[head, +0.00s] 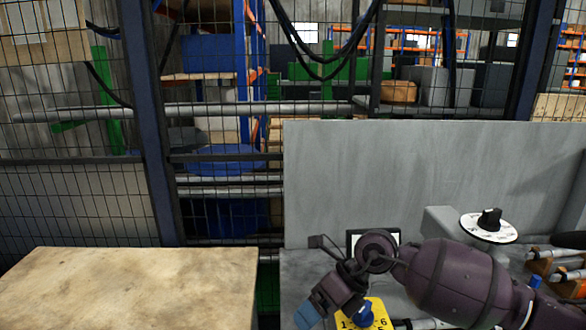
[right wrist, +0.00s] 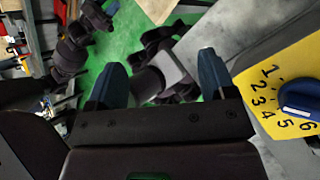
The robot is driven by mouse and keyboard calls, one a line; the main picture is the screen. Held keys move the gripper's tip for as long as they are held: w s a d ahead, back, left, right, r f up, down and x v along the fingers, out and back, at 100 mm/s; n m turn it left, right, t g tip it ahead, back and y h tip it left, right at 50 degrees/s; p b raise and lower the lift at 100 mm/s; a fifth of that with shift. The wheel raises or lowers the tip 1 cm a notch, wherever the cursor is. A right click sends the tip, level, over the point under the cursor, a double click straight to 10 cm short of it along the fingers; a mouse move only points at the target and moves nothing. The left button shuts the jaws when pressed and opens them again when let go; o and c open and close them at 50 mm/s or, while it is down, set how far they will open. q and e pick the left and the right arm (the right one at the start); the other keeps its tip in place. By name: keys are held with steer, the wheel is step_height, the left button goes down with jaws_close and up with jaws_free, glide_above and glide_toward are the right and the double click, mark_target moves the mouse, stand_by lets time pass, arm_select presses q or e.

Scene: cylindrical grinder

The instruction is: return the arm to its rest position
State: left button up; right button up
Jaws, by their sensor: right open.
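My right arm comes in from the lower right in the head view, bent over the grey machine. My right gripper (head: 312,314) is at the bottom, just left of a yellow numbered dial plate (head: 376,307) with a blue knob (head: 362,317). In the right wrist view my right gripper (right wrist: 160,75) has its two blue fingers well apart, with nothing between them. There the plate (right wrist: 262,70) and knob (right wrist: 300,97) lie to the right, apart from the fingers. My left gripper does not show in the head view. Dark arm links show at upper left in the wrist view.
The grey machine panel (head: 430,180) stands behind the right arm. A wooden tabletop (head: 130,285) is at lower left, bare. A mesh fence (head: 225,150) runs behind. Green floor shows in the wrist view.

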steer(key=s+a+r+m+t+y, duration=0.4)
steer(key=a+r+m+y, duration=0.3)
steer(key=y, duration=0.4)
steer(key=w+d+m+t+h, duration=0.3)
steer(key=d+m+t+h, duration=1.05)
steer(key=m, duration=0.95)
steer(key=s+d+f+m+h, duration=0.3)
steer(key=d+f+m+h, duration=0.2)
steer(key=d+f+m, duration=0.3)
steer(key=s+d+f+m+g, duration=0.2)
steer(key=s+d+f+g, duration=0.15)
steer(key=s, duration=0.45)
steer(key=s+d+f+m+g+h, duration=0.1)
steer(key=s+d+f+m+g, duration=0.15)
steer(key=s+f+g, duration=0.35)
steer(key=s+d+f+m+g, duration=0.2)
steer(key=s+f+m+g, duration=0.1)
steer(key=s, duration=0.6)
steer(key=w+f+n+t, duration=0.1)
steer(key=w+f+t, duration=0.6)
steer(key=f, duration=0.3)
steer(key=shift+w+t, duration=0.3)
steer(key=shift+t, duration=0.3)
